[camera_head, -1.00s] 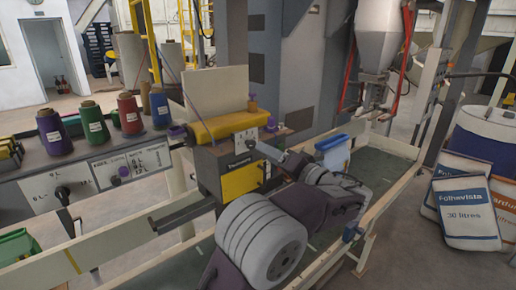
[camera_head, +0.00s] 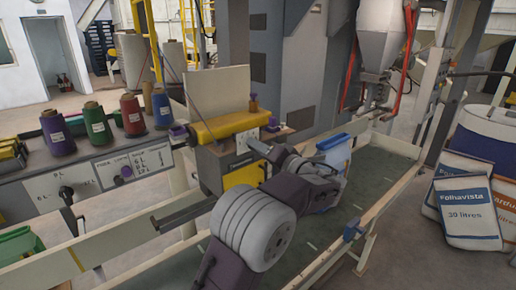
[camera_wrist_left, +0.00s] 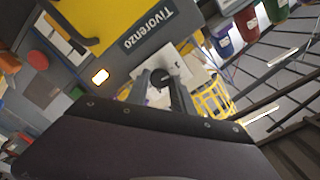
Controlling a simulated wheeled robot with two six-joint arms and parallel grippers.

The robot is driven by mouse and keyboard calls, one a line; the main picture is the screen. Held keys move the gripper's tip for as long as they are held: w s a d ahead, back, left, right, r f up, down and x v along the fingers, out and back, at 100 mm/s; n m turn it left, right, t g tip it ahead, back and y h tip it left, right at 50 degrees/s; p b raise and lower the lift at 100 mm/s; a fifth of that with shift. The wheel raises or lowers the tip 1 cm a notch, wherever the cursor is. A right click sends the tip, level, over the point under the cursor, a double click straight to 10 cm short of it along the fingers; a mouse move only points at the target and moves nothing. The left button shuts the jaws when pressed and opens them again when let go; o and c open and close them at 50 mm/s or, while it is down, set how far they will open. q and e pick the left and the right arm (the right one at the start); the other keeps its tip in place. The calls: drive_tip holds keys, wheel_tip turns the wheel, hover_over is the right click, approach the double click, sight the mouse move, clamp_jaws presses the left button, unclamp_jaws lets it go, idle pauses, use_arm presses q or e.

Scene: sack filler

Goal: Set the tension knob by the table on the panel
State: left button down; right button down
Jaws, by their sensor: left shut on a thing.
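The tension knob (camera_wrist_left: 160,77) is a small dark round knob on a white dial plate on the sewing head. In the left wrist view it sits between the fingers of my left gripper (camera_wrist_left: 161,88), which is shut on it. In the head view the left gripper (camera_head: 258,146) is at the white dial plate (camera_head: 243,140), and its fingers hide the knob. My right gripper is not in view.
The yellow-topped sewing head (camera_head: 228,125) stands behind my left gripper. Thread spools (camera_head: 57,133) stand on the shelf at left. A dark crank (camera_head: 66,193) sticks out below them. A blue-topped container (camera_head: 334,148) stands behind my arm. Sacks (camera_head: 467,212) lean at right.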

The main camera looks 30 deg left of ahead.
use_arm(q)
drive_tip(key=shift+m+p, duration=3)
drive_tip(key=shift+m, duration=4.8)
drive_tip(key=shift+f, duration=0.1)
drive_tip(key=c, duration=1.1)
unclamp_jaws()
